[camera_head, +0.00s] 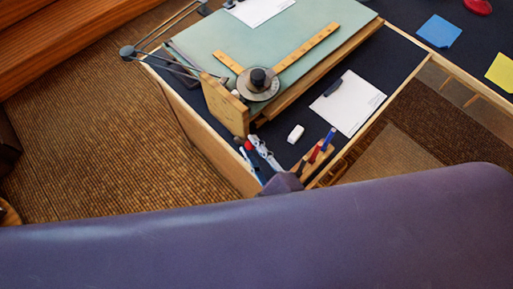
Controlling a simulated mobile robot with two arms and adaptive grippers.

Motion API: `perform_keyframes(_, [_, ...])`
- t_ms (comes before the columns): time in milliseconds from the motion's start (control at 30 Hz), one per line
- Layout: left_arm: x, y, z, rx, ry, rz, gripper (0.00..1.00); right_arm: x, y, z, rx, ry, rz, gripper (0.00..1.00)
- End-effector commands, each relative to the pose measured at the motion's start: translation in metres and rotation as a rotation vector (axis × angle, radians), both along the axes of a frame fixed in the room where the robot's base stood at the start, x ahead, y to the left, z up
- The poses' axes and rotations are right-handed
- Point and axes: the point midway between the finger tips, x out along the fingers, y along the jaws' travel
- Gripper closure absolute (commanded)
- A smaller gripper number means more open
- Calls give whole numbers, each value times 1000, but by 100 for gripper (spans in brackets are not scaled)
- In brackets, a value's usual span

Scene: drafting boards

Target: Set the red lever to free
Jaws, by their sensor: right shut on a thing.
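The red lever shows as a small red knob (249,145) at the near left end of the desk, just below the drafting board's wooden side piece (222,106). My right gripper (258,150) is shut at the red lever, its grey fingers right beside the knob. The fingers and my arm hide the lever's shaft, and any markings for its settings cannot be made out. The pale green drafting board (290,25) lies above it, tilted, with a round drafting head (258,82) and two yellow scales on it. My left gripper is out of view.
A white eraser (296,133), a pen holder with pens (320,153) and a clipped paper sheet (350,103) lie close right of my gripper. A lamp-like jointed arm (160,40) edges the board's left. Carpet (90,120) is clear at left.

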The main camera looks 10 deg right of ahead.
Motion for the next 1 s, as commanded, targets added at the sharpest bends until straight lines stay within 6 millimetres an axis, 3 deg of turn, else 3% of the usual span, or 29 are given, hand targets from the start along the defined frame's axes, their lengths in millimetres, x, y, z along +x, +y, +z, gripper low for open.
perform_keyframes(33, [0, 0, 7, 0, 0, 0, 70, 7, 2, 17, 11, -23, -7, 100])
perform_keyframes(133, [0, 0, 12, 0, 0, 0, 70, 11, 4, 21, 12, -25, -7, 100])
perform_keyframes(900, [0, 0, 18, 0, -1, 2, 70, 19, 8, 26, 10, -26, -10, 100])
perform_keyframes(933, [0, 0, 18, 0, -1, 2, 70, 19, 8, 26, 10, -26, -10, 76])
perform_keyframes(1000, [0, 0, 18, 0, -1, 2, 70, 19, 8, 25, 9, -25, -10, 68])
